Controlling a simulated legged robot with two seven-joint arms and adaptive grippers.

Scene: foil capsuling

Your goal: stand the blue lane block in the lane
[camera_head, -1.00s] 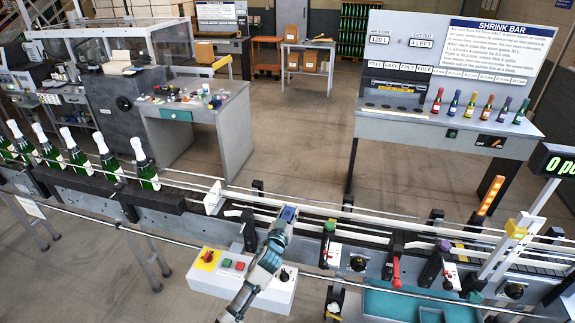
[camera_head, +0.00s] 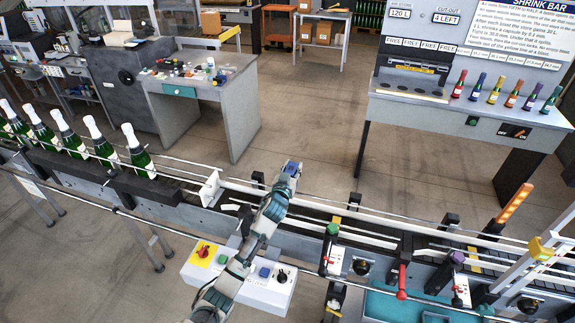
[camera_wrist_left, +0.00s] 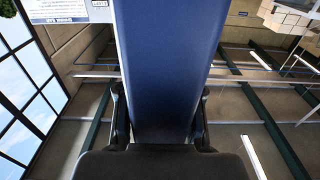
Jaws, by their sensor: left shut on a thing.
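The blue lane block (camera_head: 292,168) is in my left gripper (camera_head: 289,174), seen as a small blue patch at the end of the arm. In the left wrist view the blue block (camera_wrist_left: 166,65) fills the middle, and the left gripper's two dark fingers (camera_wrist_left: 160,125) close on its sides. The block appears raised over the far side of the lane (camera_head: 390,231), against the floor behind; its exact height and its lower end cannot be told. My arm hides part of the lane. My right gripper is not in view.
Green bottles with white tops (camera_head: 74,141) stand in a row on the line at left. A white guide piece (camera_head: 210,186) stands left of my gripper. A control box (camera_head: 273,288) lies below my arm. Coloured lane levers (camera_head: 402,281) stand to the right.

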